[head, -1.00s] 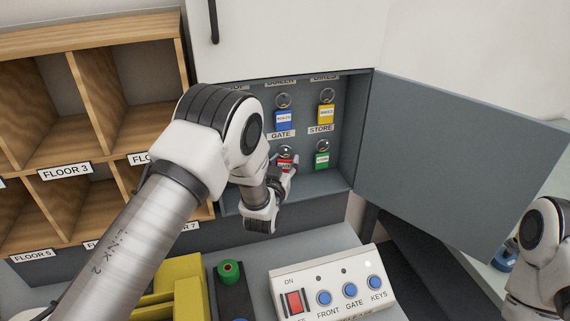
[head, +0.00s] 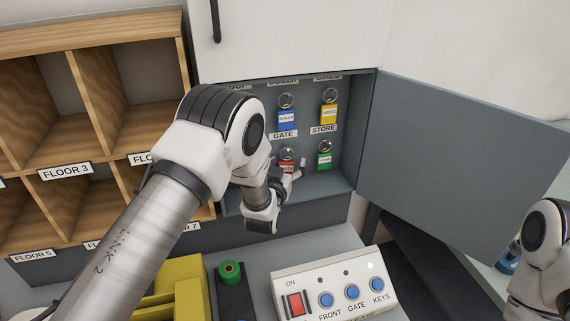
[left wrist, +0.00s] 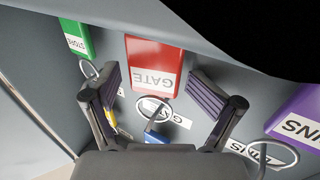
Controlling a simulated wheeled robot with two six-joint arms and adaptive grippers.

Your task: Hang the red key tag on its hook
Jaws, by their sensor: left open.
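The red key tag (head: 286,166), marked GATE, hangs in the grey key cabinet below the GATE label (head: 283,135), its ring above it. In the left wrist view, which looks inverted, the red tag (left wrist: 155,55) and its ring lie between the fingers. The hook itself is too small to make out clearly. My left gripper (left wrist: 151,84) is open around the tag, with a gap on both sides. In the head view my left gripper (head: 292,171) is at the tag's lower part, partly hidden by my wrist. My right gripper is out of view.
Blue (head: 286,120), yellow (head: 329,113) and green (head: 324,160) tags hang nearby; a purple tag (left wrist: 297,118) shows in the wrist view. The cabinet door (head: 460,160) stands open at right. A button panel (head: 335,285) and wooden pigeonholes (head: 90,120) are near.

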